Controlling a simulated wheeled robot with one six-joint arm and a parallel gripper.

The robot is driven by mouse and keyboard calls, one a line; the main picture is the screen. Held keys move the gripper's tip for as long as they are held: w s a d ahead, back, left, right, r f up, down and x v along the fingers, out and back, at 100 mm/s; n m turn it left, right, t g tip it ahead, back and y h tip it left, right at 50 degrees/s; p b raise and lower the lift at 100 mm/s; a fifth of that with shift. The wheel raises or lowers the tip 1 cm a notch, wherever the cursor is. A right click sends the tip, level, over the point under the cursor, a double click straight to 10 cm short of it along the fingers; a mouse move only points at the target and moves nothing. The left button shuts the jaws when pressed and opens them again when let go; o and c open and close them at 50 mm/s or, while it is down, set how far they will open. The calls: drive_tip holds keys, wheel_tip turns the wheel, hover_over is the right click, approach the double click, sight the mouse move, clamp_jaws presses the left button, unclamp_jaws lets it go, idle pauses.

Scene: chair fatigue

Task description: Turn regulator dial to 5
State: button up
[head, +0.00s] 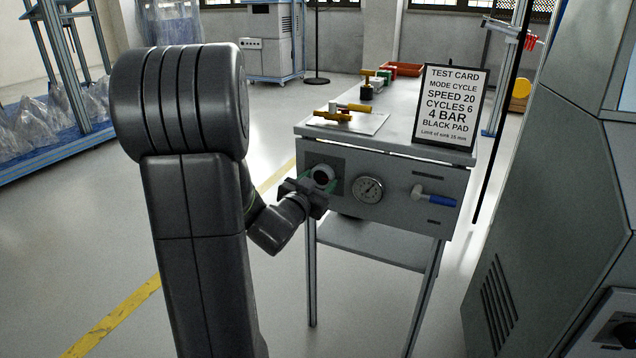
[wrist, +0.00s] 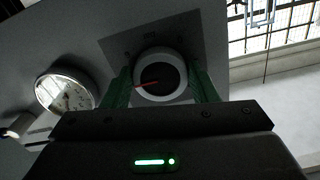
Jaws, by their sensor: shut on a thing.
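The regulator dial (wrist: 160,75) is a round knob with a white rim, a dark face and a red pointer mark, set on a dark plate (wrist: 120,43) on the grey front panel. In the wrist view the red mark points to the left of the picture. My gripper (wrist: 160,82) has its green fingers on both sides of the dial and is shut on it. In the head view the dial (head: 322,175) shows at the panel's left end, with my gripper (head: 318,185) against it. The scale numbers are too dark to read.
A pressure gauge (head: 368,189) sits just right of the dial, and a blue-handled valve (head: 436,200) is farther right. A test card (head: 451,106) stands on the bench top (head: 415,140), reading 4 BAR. A large grey machine (head: 560,190) stands close at right.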

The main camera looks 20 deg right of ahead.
drive_tip(key=o, duration=1)
drive_tip(key=shift+c, duration=0.2)
drive_tip(key=p+v, duration=0.3)
drive_tip(key=v, duration=1.1)
drive_tip(key=shift+d, duration=0.1)
drive_tip(key=b+x, duration=0.3)
drive_tip(key=x, duration=1)
drive_tip(key=shift+w+d, duration=0.3)
